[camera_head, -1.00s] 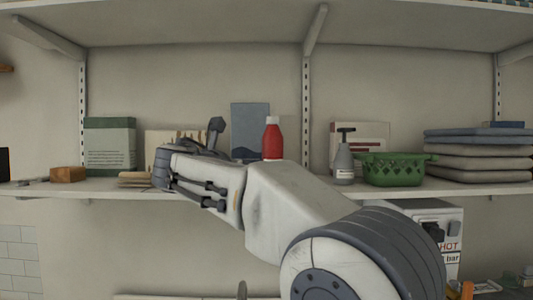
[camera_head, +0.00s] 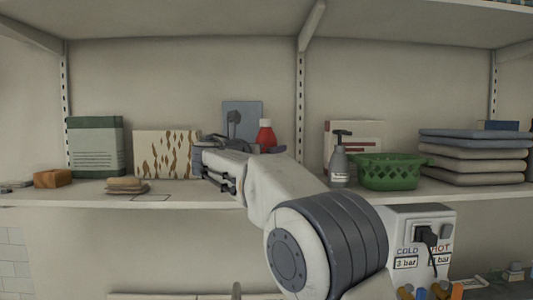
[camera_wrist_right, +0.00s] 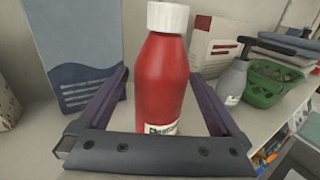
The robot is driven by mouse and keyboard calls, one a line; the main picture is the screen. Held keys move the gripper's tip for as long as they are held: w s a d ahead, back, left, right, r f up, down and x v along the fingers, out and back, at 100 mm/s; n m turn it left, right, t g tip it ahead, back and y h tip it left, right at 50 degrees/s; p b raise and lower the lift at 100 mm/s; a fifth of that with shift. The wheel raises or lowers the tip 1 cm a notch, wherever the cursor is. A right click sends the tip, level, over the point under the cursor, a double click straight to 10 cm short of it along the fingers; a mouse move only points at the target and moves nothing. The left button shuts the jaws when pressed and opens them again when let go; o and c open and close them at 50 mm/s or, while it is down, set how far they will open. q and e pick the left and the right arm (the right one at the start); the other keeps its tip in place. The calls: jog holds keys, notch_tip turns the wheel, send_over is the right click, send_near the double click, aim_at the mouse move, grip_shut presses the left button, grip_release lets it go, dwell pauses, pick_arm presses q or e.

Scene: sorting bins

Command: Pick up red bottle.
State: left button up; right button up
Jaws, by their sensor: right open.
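The red bottle (camera_head: 265,134) with a white cap stands upright on the shelf, its lower part hidden behind my right arm in the head view. In the right wrist view the red bottle (camera_wrist_right: 163,82) is large and central, with a white label low on its front. My right gripper (camera_wrist_right: 158,92) is open, with one finger on each side of the bottle and the palm bar in front of it. Whether a finger touches the bottle cannot be told. In the head view my right gripper (camera_head: 250,149) is mostly hidden by its own arm. My left gripper is not in view.
A blue-grey box (camera_wrist_right: 75,50) stands close left of the bottle. A patterned box (camera_head: 163,154) and green-white box (camera_head: 95,147) stand farther left. Right are a grey pump bottle (camera_head: 338,162), green basket (camera_head: 388,173) and folded cloths (camera_head: 475,160). An upper shelf (camera_head: 200,20) hangs above.

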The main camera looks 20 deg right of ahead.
jog(key=shift+w+d, duration=0.3)
jog(key=shift+d, duration=0.05)
jog(key=shift+c, duration=0.3)
grip_shut()
jog(key=shift+r, duration=0.1)
jog(key=shift+r, duration=0.1)
